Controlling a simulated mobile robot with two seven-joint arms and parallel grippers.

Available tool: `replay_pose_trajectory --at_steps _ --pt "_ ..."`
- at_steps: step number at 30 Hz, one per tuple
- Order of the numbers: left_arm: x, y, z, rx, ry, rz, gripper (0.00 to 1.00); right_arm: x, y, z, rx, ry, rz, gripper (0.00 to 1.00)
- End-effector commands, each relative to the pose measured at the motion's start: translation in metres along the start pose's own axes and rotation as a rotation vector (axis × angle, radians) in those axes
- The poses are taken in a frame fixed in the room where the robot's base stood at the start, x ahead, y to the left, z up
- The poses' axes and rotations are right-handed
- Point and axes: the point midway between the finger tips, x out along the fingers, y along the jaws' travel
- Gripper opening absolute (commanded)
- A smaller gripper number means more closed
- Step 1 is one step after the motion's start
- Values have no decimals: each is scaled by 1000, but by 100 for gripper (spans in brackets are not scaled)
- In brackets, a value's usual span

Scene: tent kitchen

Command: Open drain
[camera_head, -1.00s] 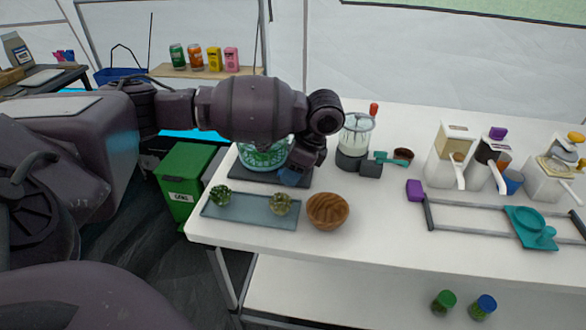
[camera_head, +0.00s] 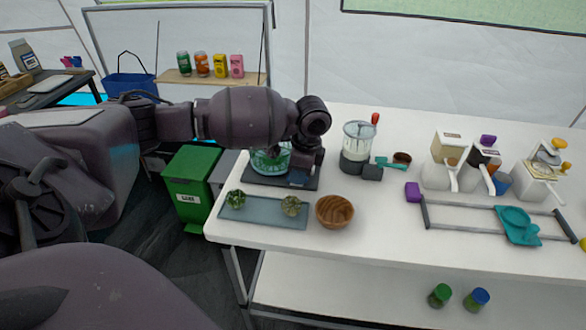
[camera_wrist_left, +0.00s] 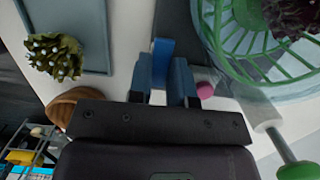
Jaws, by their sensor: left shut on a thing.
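A clear bowl with a green slatted basket (camera_head: 268,161) sits on a dark base (camera_head: 259,179) at the table's left end. Its slats and dark leafy contents show in the left wrist view (camera_wrist_left: 243,50). My left gripper (camera_head: 303,176) is low over the base, just right of the bowl. In the left wrist view my left gripper (camera_wrist_left: 162,80) is shut on a small blue piece (camera_wrist_left: 162,58) by the base, likely the drain's lever. A pink knob (camera_wrist_left: 205,90) is close to the fingers. Whether the drain is open cannot be seen. My right gripper is out of view.
A blue-grey tray (camera_head: 265,212) with two green plants lies in front of the base. A wooden bowl (camera_head: 335,212) is beside it. A blender-like jar (camera_head: 358,145) stands to the right. A green-handled part (camera_wrist_left: 296,168) is near the bowl. A green bin (camera_head: 190,180) stands left.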

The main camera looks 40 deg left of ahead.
Motion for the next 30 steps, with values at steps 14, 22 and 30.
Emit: replay_pose_trajectory --at_steps 14,22,30 --pt "1 1 1 1 99 1 0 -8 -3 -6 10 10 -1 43" --pt "1 1 2 1 97 1 42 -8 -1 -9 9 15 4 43" --pt "0 0 2 1 96 0 45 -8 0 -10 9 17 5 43"
